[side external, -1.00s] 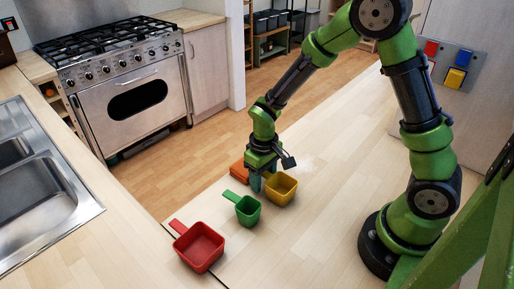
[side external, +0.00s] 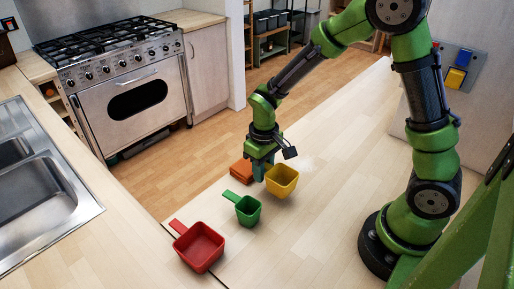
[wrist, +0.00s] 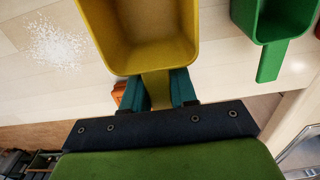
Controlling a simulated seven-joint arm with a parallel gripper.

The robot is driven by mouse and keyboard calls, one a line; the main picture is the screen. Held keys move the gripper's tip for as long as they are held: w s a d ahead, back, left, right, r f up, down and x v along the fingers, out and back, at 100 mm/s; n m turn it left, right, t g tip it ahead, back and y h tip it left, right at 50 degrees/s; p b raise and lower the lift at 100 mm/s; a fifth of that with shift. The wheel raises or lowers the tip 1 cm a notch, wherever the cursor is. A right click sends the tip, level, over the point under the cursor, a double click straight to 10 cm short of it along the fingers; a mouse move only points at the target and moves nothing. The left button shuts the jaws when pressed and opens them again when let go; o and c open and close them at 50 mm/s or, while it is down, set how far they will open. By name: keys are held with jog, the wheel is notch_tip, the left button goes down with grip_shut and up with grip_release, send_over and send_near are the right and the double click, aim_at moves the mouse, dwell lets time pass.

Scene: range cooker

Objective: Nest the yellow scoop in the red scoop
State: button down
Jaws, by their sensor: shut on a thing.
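The yellow scoop (side external: 282,182) is a square open cup, and my gripper (side external: 262,172) is shut on its handle. The wrist view shows the handle (wrist: 157,90) between the two teal fingers, with the cup (wrist: 148,45) beyond them. The scoop looks upright and slightly above the counter. The red scoop (side external: 199,247) is the larger one, upright and empty on the counter at the front left, its handle pointing up and left. It is well apart from my gripper.
A green scoop (side external: 247,210) stands between the yellow and red scoops; it also shows in the wrist view (wrist: 282,20). An orange object (side external: 240,171) lies behind my gripper. The counter's edge runs close to the scoops' left.

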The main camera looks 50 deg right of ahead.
notch_tip(320, 180, up, 6)
jog(key=shift+a+r, duration=0.1)
jog(key=shift+a, duration=0.05)
jog(key=w+a+n, duration=0.2)
jog(key=a+n, duration=0.1)
jog(key=a, duration=1.2)
jog(key=m, duration=0.2)
send_over(180, 228)
jog(key=shift+r, duration=0.1)
jog(key=shift+w+r, duration=0.15)
jog(key=shift+r, duration=0.15)
jog(key=shift+f, duration=4.15)
jog(key=shift+s+d+f, duration=0.1)
jog(key=shift+s+f, duration=0.1)
jog(key=shift+f, duration=0.45)
